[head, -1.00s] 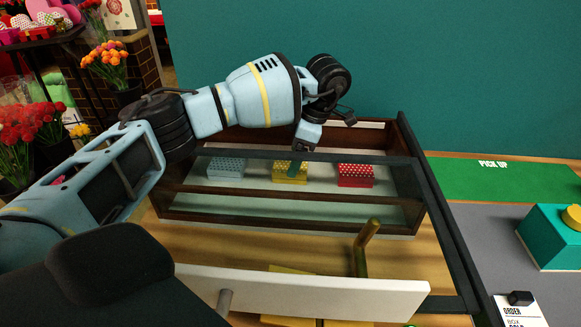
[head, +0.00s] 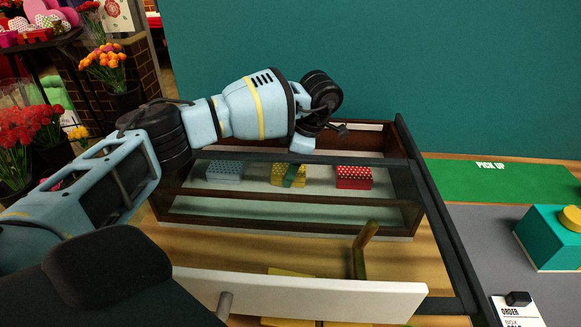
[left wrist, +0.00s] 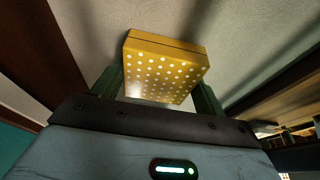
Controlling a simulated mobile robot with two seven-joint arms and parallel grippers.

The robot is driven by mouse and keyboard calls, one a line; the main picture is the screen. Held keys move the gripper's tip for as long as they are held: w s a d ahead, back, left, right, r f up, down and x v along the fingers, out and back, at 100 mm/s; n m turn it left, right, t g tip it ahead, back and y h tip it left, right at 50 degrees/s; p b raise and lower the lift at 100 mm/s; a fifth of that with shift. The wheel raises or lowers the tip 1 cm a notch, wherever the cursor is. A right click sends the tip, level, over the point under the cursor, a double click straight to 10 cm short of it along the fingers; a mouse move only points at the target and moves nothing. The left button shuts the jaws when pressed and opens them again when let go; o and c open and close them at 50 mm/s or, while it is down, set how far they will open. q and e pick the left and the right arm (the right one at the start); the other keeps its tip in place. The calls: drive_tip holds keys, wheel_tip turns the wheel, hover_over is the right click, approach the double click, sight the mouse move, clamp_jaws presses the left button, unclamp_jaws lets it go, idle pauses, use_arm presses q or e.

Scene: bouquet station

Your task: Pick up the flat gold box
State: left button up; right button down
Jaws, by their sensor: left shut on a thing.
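The flat gold box (head: 300,178), yellow with white dots, is in the glass-fronted case, between a blue box and a red box. In the left wrist view the gold box (left wrist: 165,68) sits between the two green fingers. My left gripper (head: 289,176) reaches down into the case from above and behind, shut on the gold box. A green finger covers part of the box in the head view. I cannot tell whether the box is clear of the case floor. My right gripper is not in view.
The blue dotted box (head: 224,171) and red dotted box (head: 354,177) stand close on either side. The case's dark wooden wall (head: 290,197) and a dark frame bar (head: 440,215) surround the space. A white panel (head: 320,290) and bronze handle (head: 363,250) are in front. A green pick-up mat (head: 500,180) lies right.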

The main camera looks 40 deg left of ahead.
use_arm(q)
wheel_tip(320, 180, up, 6)
drive_tip(key=shift+f, duration=0.1)
wheel_tip(320, 180, up, 12)
drive_tip(key=p, duration=0.2)
drive_tip(key=shift+p, duration=0.3)
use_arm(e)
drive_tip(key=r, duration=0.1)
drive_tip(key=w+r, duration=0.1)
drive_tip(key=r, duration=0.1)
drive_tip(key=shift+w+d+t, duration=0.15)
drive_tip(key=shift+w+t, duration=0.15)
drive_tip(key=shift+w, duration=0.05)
